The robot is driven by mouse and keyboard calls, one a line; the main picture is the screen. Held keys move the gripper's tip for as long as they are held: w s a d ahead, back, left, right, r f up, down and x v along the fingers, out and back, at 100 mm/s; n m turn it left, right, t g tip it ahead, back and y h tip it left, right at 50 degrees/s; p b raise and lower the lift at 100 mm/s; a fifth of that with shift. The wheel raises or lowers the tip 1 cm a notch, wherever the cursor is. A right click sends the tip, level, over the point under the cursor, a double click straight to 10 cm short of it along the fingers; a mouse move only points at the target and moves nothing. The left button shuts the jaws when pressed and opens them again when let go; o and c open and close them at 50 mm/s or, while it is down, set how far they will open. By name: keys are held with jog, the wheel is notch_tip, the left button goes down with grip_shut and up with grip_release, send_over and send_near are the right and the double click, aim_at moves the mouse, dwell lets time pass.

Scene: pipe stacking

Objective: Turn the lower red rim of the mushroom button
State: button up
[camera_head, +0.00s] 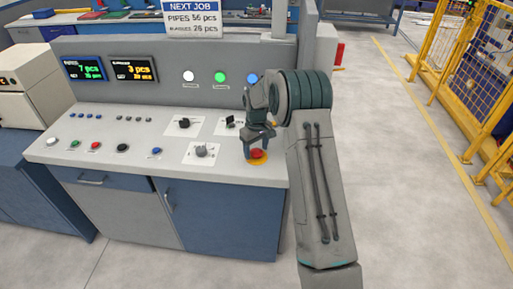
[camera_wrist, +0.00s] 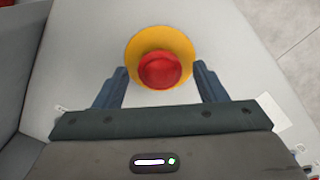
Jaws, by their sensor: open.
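The red mushroom button (camera_head: 257,154) sits on a yellow round plate near the right front of the console top. In the wrist view the red button (camera_wrist: 159,69) shows in the middle, on its yellow disc (camera_wrist: 146,38). My gripper (camera_wrist: 162,77) is open, with one blue-grey finger on each side of the button and gaps between fingers and button. In the head view my gripper (camera_head: 255,149) points down just above the button. The lower rim cannot be told apart from the cap.
The grey console top (camera_head: 130,135) holds rotary switches (camera_head: 201,151) left of my gripper and several small push buttons. An upright panel with lamps (camera_head: 220,77) and displays (camera_head: 132,69) stands behind. Open floor lies to the right, before a yellow fence (camera_head: 460,60).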

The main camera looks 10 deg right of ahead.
jog(key=shift+c, duration=0.4)
jog(key=c, duration=0.9)
jog(key=shift+f+b, duration=0.1)
jog(key=shift+b, duration=0.2)
jog(key=m+b, duration=0.2)
jog(key=shift+m, duration=0.4)
jog(key=shift+m+b, duration=0.9)
jog(key=shift+m, duration=1)
jog(key=o, duration=1)
